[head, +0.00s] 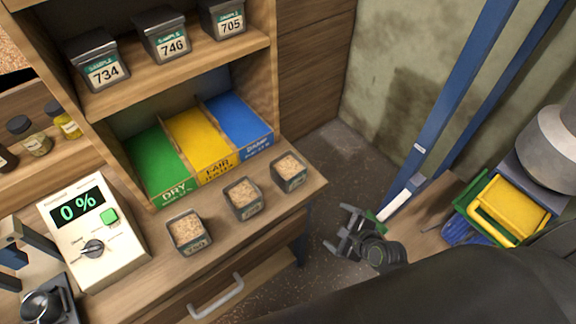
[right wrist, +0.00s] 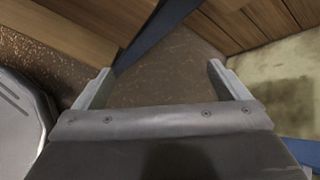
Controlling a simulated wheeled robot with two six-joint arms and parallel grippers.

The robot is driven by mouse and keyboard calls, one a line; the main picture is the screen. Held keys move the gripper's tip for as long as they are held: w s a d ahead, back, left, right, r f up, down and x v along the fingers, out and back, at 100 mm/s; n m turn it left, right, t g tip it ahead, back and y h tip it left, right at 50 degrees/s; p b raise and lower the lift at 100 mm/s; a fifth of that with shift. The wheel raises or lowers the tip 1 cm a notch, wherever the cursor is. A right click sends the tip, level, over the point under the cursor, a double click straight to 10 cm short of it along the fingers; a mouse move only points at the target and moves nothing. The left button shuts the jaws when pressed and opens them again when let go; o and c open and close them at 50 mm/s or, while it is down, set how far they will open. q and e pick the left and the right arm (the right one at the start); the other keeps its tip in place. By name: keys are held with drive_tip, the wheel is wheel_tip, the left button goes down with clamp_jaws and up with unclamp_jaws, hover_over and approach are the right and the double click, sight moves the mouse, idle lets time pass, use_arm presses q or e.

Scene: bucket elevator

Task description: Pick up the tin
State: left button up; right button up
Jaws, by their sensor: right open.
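Three small metal tins filled with grain stand in a row on the wooden counter: a left one (head: 188,234), a middle one (head: 244,199) and a right one (head: 289,172). Three dark lidded tins with sample labels stand on the shelf above: 734 (head: 100,65), 746 (head: 164,37) and 705 (head: 226,20). My right gripper (head: 339,229) is over the floor, to the right of the counter and apart from all tins. In the right wrist view its fingers (right wrist: 161,88) are wide apart with only floor between them. My left gripper is not in view.
Green, yellow and blue sorting bays (head: 200,142) lie behind the grain tins. A meter reading 0% (head: 92,232) stands at the counter's left. Blue uprights (head: 440,115) and a yellow bucket (head: 510,207) are on the right. Floor is clear between counter and uprights.

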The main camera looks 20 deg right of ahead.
drive_tip(key=w+a+r+m+t+y+p, duration=0.1)
drive_tip(key=a+r+m, duration=0.15)
drive_tip(key=r, duration=0.65)
drive_tip(key=w+a+r+m+t+y+p, duration=0.15)
drive_tip(key=r+m, duration=0.25)
drive_tip(key=r, duration=0.5)
approach(280, 160)
drive_tip(key=shift+w+f, duration=0.4)
drive_tip(key=shift+w, duration=0.4)
drive_tip(key=shift+a+x, duration=0.2)
drive_tip(key=shift+x, duration=3)
drive_tip(key=shift+s+r, duration=0.1)
drive_tip(key=c, duration=1.2)
